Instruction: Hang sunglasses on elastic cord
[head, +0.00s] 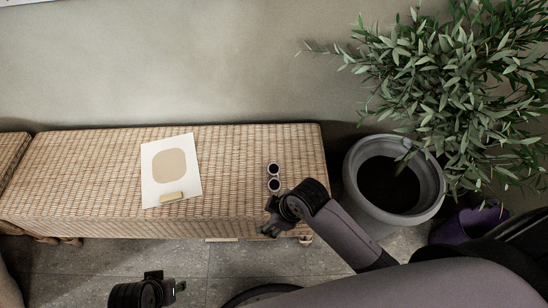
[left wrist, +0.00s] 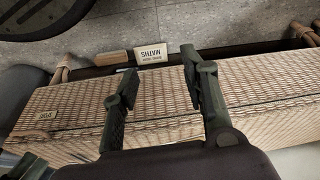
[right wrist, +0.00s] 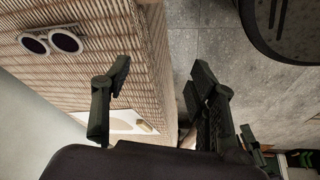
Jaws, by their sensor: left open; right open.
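The sunglasses (head: 274,184), with dark round lenses and pale rims, lie on the woven bench (head: 80,180) near its right end. They also show at the top left of the right wrist view (right wrist: 65,40). My right gripper (head: 270,218) is open and empty at the bench's front edge, just in front of the sunglasses and apart from them. Its open fingers show in the right wrist view (right wrist: 160,72). My left gripper (head: 178,288) is open and empty, in front of the bench; its spread fingers show in the left wrist view (left wrist: 158,66). I cannot make out an elastic cord.
A white sheet (head: 150,192) with a beige patch lies on the bench, a small yellowish block (head: 172,197) on its lower edge. A grey planter (head: 428,195) with a leafy plant (head: 450,85) stands right of the bench. A book marked MATHS (left wrist: 153,53) lies low by the bench.

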